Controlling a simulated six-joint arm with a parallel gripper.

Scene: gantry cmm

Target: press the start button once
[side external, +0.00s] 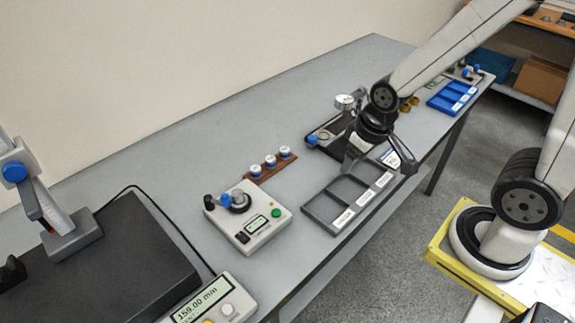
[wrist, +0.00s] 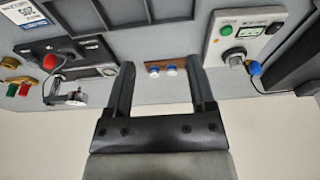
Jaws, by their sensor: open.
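A light grey control box (side external: 262,238) sits on the bench at the centre left of the side view. It has a green button (side external: 276,212) at its right corner, a small display, a dark switch and a round fixture with a blue knob. No start label is readable. The wrist view shows the same box (wrist: 213,52) at upper right, with the green button (wrist: 226,30) uncovered. My gripper (side external: 379,162) is open and empty, above the bench to the right of the box and apart from it. Both fingers (wrist: 161,88) show in the wrist view.
A brown rack (side external: 270,166) with blue-and-white pieces stands behind. A dark plate (side external: 120,262) and a 159.00 mm readout (side external: 207,302) are at left. A dial gauge stand (side external: 345,102) is behind my gripper.

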